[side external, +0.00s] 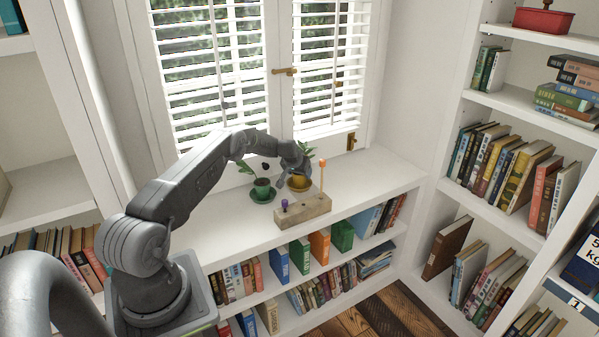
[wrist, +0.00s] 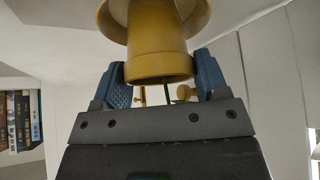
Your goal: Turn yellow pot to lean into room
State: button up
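The yellow pot (side external: 299,182) stands on the white sill, mostly behind my gripper (side external: 298,170). Its leaves (side external: 306,148) rise beyond the gripper on the window side. In the wrist view the yellow pot (wrist: 158,55) hangs upside down in the picture, its rim low and a wide yellow saucer (wrist: 112,22) at the top. A thin green stem shows past the rim. In that view my gripper's blue fingers (wrist: 160,75) flank the rim, one at each edge, with almost no gap. I cannot tell whether they press on it.
A green pot (side external: 262,187) with a plant stands on a green saucer to the left. A block (side external: 302,211) with an orange-topped peg and a purple peg lies in front, near the sill edge. The shuttered window (side external: 325,90) is behind. Clear sill lies to the right.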

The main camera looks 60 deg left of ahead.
jog(key=o, duration=0.4)
jog(key=shift+o, duration=0.2)
jog(key=shift+s+d, duration=0.1)
jog(key=v, duration=1.3)
jog(key=d+r+m+h, duration=0.1)
jog(key=d+r+m, duration=0.1)
jog(key=d+r, duration=1.1)
jog(key=s+d+r+m, duration=0.1)
jog(key=s+d+r, duration=0.3)
jog(key=d, duration=0.4)
jog(key=s+d+r+m+h, duration=0.1)
jog(key=s+d+r, duration=0.3)
jog(key=s+d, duration=0.3)
jog(key=s+d+r+m+h, duration=0.1)
jog(key=s+d+r, duration=0.4)
jog(key=d, duration=0.5)
jog(key=shift+s+m+t, duration=0.3)
jog(key=shift+s+m, duration=0.1)
jog(key=shift+s, duration=0.3)
jog(key=shift+m+h, duration=0.4)
jog(key=shift+m, duration=0.3)
jog(key=s+d, duration=0.1)
jog(key=s, duration=0.3)
jog(key=s+d+f, duration=0.1)
jog(key=s+d, duration=0.1)
jog(key=s, duration=0.2)
jog(key=s+d+f, duration=0.1)
jog(key=s+d, duration=0.1)
jog(key=s, duration=0.2)
